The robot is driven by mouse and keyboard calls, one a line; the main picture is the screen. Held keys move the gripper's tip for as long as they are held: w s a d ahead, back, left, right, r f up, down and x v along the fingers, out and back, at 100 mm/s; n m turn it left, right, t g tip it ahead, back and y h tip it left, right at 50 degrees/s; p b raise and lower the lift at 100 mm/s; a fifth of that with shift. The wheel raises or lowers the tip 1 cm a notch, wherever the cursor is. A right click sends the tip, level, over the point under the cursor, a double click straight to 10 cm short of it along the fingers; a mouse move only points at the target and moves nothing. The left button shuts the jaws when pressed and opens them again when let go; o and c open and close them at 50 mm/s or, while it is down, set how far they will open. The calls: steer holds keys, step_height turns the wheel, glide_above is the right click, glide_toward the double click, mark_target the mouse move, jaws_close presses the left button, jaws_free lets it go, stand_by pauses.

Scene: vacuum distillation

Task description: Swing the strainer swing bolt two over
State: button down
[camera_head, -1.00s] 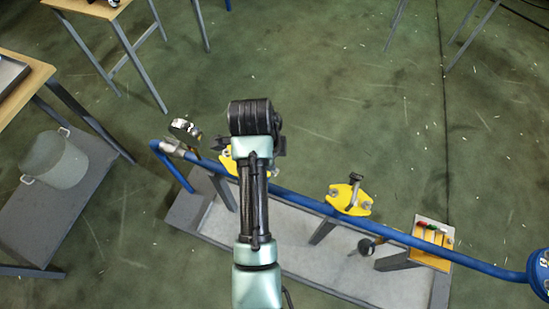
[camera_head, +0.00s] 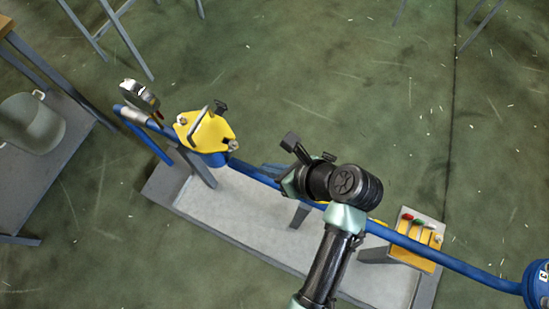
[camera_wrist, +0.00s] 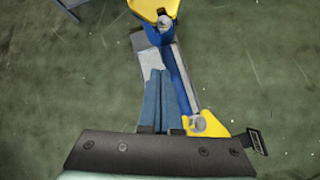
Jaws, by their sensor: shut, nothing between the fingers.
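A yellow strainer cover (camera_head: 204,129) with a bent bar handle sits on the blue pipe at left in the head view. A black-ended swing bolt (camera_head: 220,107) shows at its far edge, and a pale bolt (camera_head: 232,145) at its right. Part of this cover shows at the top of the wrist view (camera_wrist: 152,8). I cannot tell which bolt is number two.
The blue pipe (camera_head: 455,264) runs over a grey tray (camera_head: 235,207) on the floor. A yellow rack (camera_head: 415,238) with coloured-handled items stands at right. A gauge (camera_head: 140,95) is at the pipe's left end. A bucket (camera_head: 32,122) sits on a shelf at left. Open floor lies beyond.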

mark_target(232, 146)
steer(key=w+a+f, duration=0.3)
steer(key=w+a, duration=0.1)
steer(key=a, duration=0.2)
steer(key=shift+w+b, duration=0.4)
steer(key=shift+b, duration=0.05)
steer(key=shift+r+p, duration=0.25)
steer(key=shift+p, duration=0.1)
steer(key=shift+a+h+p, duration=0.15)
steer(key=shift+h+p, duration=0.15)
steer(key=shift+p, duration=0.4)
